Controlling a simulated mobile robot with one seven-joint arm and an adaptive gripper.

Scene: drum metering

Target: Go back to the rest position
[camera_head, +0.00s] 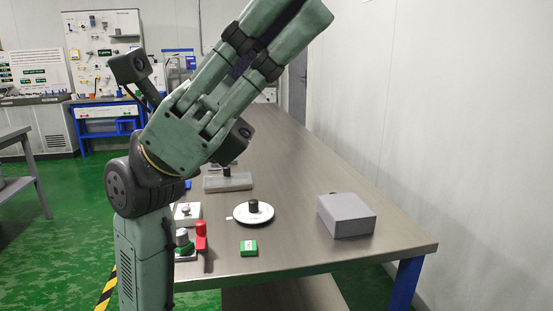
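My gripper (298,12) is raised high in the camera_head view, pointing up and to the right, above the far part of the metal bench. Its two green fingers run side by side with a dark strip between them, and their tips reach the top edge of the picture. I see no object held, but I cannot tell whether the fingers are shut or a little apart. My arm rises from the lower left and hides part of the bench's left side.
The metal bench (310,180) holds a white round dish with a black knob (253,213), a grey box (346,214), a green block (248,247), a red item (201,236), a white box (187,214) and a grey slab (228,183). A wall stands right.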

